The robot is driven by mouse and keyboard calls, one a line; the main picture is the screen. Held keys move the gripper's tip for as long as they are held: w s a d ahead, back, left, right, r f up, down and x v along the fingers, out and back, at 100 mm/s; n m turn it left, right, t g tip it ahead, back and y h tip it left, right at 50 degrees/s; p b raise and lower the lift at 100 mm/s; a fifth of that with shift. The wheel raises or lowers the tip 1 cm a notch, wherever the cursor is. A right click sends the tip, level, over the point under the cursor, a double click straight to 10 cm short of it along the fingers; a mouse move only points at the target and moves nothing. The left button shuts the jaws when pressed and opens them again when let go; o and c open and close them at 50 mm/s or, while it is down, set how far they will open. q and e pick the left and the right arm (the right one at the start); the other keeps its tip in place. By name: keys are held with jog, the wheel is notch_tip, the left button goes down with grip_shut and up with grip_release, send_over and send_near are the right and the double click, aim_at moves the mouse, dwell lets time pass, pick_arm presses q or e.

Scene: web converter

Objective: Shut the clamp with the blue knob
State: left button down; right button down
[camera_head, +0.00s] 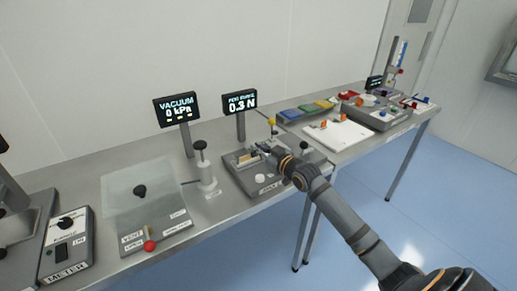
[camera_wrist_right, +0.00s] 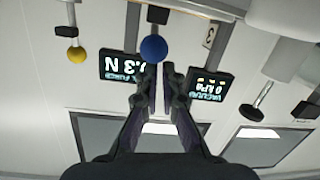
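The blue knob (camera_wrist_right: 153,48) is a round ball at the top middle of the right wrist view, on a dark lever fitting. It lies just beyond my right fingertips and slightly left of them; no contact is clear. My right gripper (camera_wrist_right: 160,78) has its two fingers close together with a narrow empty gap between them. In the head view my right gripper (camera_head: 268,151) is over the fixture plate (camera_head: 238,161) with the clamps. I cannot make out the blue knob there; the gripper probably covers it. My left gripper is not in view.
A yellow knob (camera_wrist_right: 76,55) on another lever also shows in the head view (camera_head: 272,121). A force display (camera_head: 239,102) and a vacuum display (camera_head: 178,108) stand behind. A post with a black knob (camera_head: 200,145) is left of the fixture. A white board (camera_head: 338,133) lies right.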

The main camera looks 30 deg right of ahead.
jog(key=shift+s+d+f, duration=0.15)
jog(key=shift+f, duration=0.45)
notch_tip(320, 180, up, 4)
jog(key=p, duration=0.4)
jog(key=s+p, duration=0.2)
jog(key=s, duration=0.1)
jog(key=s+p, duration=0.3)
jog(key=s+f+p, duration=0.1)
jog(key=s+p, duration=0.1)
jog(key=s, duration=0.1)
jog(key=shift+d, duration=0.2)
